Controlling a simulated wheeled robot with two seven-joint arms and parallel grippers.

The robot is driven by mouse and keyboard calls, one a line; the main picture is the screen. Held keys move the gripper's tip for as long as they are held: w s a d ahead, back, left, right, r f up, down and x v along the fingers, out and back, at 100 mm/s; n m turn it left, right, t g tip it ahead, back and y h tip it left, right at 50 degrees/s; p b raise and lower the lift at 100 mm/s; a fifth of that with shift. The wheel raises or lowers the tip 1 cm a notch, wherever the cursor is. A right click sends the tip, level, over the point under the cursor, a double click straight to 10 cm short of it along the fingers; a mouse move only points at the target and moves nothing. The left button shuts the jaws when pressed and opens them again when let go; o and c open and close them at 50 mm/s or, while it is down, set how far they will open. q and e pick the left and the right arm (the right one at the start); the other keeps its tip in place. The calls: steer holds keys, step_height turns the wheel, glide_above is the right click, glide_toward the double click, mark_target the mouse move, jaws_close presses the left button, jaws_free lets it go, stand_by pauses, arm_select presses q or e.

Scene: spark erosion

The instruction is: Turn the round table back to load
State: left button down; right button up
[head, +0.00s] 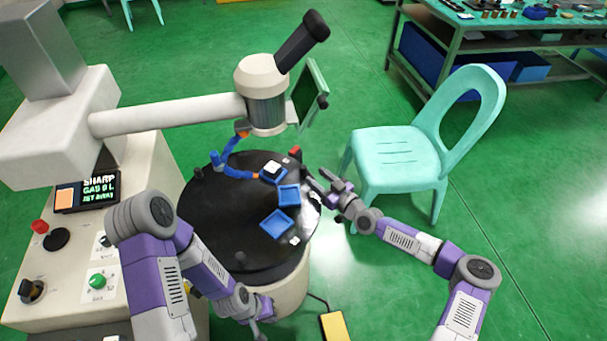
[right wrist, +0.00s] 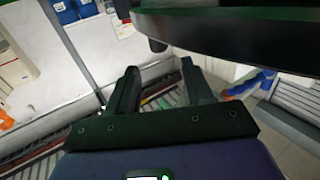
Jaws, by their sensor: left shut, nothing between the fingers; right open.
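The round table (head: 215,225) is a black disc on a pale drum, in the middle of the head view. Short dark pegs stand at its rim, one at the near side (head: 240,258) and one at the far left (head: 198,172). My right gripper (head: 318,183) is open at the disc's right edge. In the right wrist view the right gripper's fingers (right wrist: 160,85) are apart, with a dark peg (right wrist: 157,45) beyond and between them; the dark disc edge (right wrist: 235,30) is above. I cannot tell whether they touch. My left gripper (head: 262,332) is shut and empty, low beside the drum.
A turquoise chair (head: 395,152) stands right of my right gripper. A yellow box (head: 334,326) is on the floor.

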mark_target(306, 171)
steer(key=shift+f+b, duration=0.45)
steer(key=shift+f, duration=0.25)
steer(key=b+x, duration=0.1)
steer(key=x, duration=0.6)
steer(key=shift+w+a, duration=0.2)
steer(key=shift+c, duration=0.3)
jaws_close()
